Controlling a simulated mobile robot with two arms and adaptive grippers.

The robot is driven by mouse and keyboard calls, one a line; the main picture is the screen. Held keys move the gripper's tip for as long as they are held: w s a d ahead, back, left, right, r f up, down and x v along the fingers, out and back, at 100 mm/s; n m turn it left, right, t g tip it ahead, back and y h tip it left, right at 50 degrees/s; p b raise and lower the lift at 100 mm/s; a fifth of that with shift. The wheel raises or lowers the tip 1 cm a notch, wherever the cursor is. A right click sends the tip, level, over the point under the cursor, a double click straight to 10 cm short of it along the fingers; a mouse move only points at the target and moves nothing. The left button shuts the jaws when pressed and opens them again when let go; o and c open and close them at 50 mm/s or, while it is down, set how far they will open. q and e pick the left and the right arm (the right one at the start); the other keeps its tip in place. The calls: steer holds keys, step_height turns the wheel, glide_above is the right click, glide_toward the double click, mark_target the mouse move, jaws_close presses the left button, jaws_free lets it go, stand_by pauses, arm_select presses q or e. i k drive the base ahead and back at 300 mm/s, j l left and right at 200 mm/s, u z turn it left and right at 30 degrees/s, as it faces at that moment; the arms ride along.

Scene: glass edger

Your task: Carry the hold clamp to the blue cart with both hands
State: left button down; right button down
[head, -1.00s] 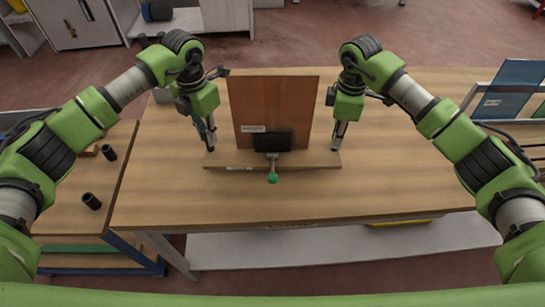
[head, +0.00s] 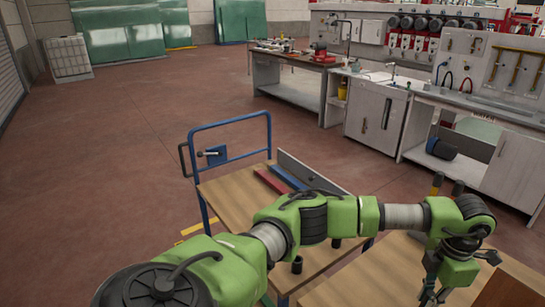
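The blue cart (head: 193,137) stands at the middle, left of the worktable, with a blue tube handle and a wooden top. My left arm reaches across in front of the cart. My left gripper (head: 433,291) points down over the worktable at the lower right, its fingertips close to the bottom edge; whether it grips anything does not show. The upright brown panel (head: 508,291) of the hold clamp shows only as a corner at the bottom right, right of the gripper. The clamp's base and green knob are out of view, as is my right gripper.
On the cart lie a red bar (head: 270,182), a blue bar (head: 287,177) and black cylinders (head: 297,265). The worktable (head: 375,278) is just right of the cart. Grey cabinets (head: 376,118) line the back right. Open red floor (head: 110,160) lies left of the cart.

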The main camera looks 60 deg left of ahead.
mark_target(257, 212)
steer(key=j+u, duration=0.1)
steer(key=j, duration=4.3)
